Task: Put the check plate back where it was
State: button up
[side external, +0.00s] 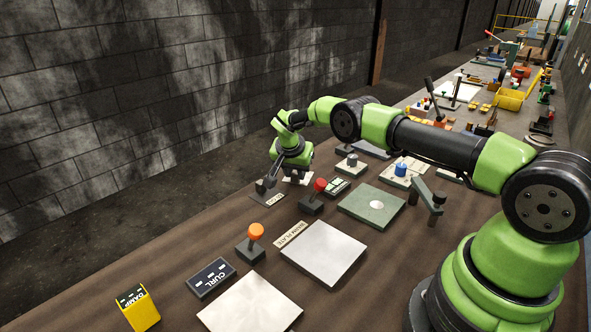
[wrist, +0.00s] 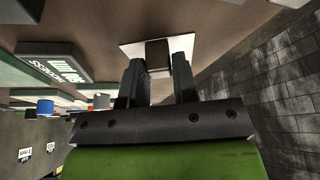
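A small white square plate with a dark block-shaped handle, which looks like the check plate (side external: 298,179), is under my gripper (side external: 295,170) near the wall-side edge of the table. In the wrist view the plate (wrist: 182,43) shows beyond the fingers, turned a little. Its dark handle (wrist: 158,56) lies between the two fingertips of my gripper (wrist: 157,70). The fingers are close to both sides of the handle; I cannot tell whether they touch it. I also cannot tell whether the plate rests on the table or hangs just above it.
A dark base with a lever (side external: 266,197) and a red-knobbed lever (side external: 317,195) stand close to the gripper. A green plate (side external: 372,205), a large pale plate (side external: 323,251) and a yellow block (side external: 138,309) are nearer the camera.

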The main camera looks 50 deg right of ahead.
jog(key=o, duration=0.3)
jog(key=shift+r, duration=0.15)
jog(key=s+a+r+n+t, duration=0.15)
jog(key=a+r, duration=0.25)
jog(key=r, duration=0.6)
jog(key=s+a+r, duration=0.3)
jog(key=r, duration=0.7)
jog(key=s+a+r+n+t+y, duration=0.1)
jog(key=s+a+r+n+y, duration=0.25)
jog(key=s+r, duration=0.55)
jog(key=s+a+n+t+y, duration=0.1)
jog(key=s+a+n, duration=0.1)
jog(key=s, duration=0.7)
jog(key=s+a+n+t+y, duration=0.1)
jog(key=s+a+n+t, duration=0.1)
jog(key=s+a, duration=0.3)
jog(key=s, duration=0.4)
jog(key=shift+s+r+n, duration=0.3)
jog(key=shift+r, duration=0.05)
jog(key=shift+y, duration=0.25)
